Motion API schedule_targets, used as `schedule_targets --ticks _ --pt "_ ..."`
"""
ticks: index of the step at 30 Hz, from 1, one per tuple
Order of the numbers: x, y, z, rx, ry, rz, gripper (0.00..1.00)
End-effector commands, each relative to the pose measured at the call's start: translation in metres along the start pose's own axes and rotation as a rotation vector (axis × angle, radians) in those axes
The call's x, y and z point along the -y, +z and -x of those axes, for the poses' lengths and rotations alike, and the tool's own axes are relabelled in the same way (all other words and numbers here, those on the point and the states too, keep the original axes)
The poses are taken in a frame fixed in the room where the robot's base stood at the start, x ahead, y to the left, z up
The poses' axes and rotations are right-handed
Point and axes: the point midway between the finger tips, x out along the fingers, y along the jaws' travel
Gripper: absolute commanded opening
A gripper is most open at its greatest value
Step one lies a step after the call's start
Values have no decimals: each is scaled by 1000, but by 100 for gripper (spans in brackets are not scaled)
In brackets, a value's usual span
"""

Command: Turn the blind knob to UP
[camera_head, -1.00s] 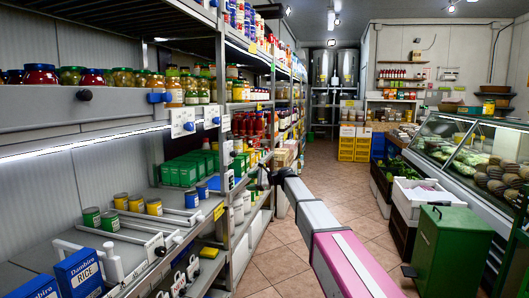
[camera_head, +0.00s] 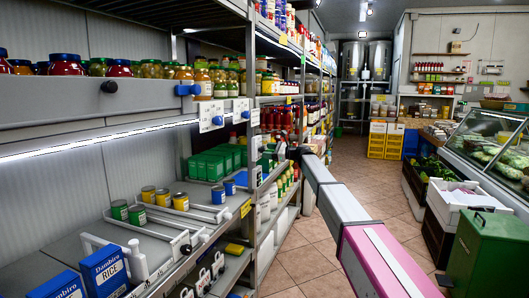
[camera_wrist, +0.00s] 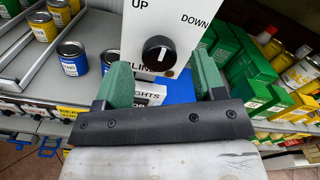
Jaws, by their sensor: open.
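The black round blind knob (camera_wrist: 159,54) sits on a white plate (camera_wrist: 190,38) in the wrist view. UP is printed at the plate's upper left and DOWN at its upper right. The knob's white mark points upward, leaning slightly right. My gripper (camera_wrist: 163,80) is open, with one green finger on each side in the picture and the knob showing between them. I cannot tell whether the fingers touch the plate. A label reading LIGHTS is partly hidden behind the gripper. In the head view my gripper is too small and dark to make out.
Shelves with jars and tins (camera_head: 120,210) fill the left side. Blue rice boxes (camera_head: 104,272) stand at the lower left. In the wrist view, a blue tin (camera_wrist: 72,58) is at left and green boxes (camera_wrist: 250,65) at right. The aisle floor (camera_head: 305,255) is partly clear.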

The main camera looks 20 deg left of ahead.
Motion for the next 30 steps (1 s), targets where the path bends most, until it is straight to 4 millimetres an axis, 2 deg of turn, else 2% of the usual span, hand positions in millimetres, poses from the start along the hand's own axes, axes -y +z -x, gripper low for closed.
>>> schedule_targets --ticks 1,6,14,16,19,30 --pt "2 -1 -9 0 0 0 63" --pt "1 0 -24 -1 0 0 63" --pt "0 0 -26 -1 -1 1 63" --pt "0 0 -26 -1 -1 1 47" --pt "0 0 -26 -1 -1 1 15" --pt "0 0 -25 -1 0 39 14"
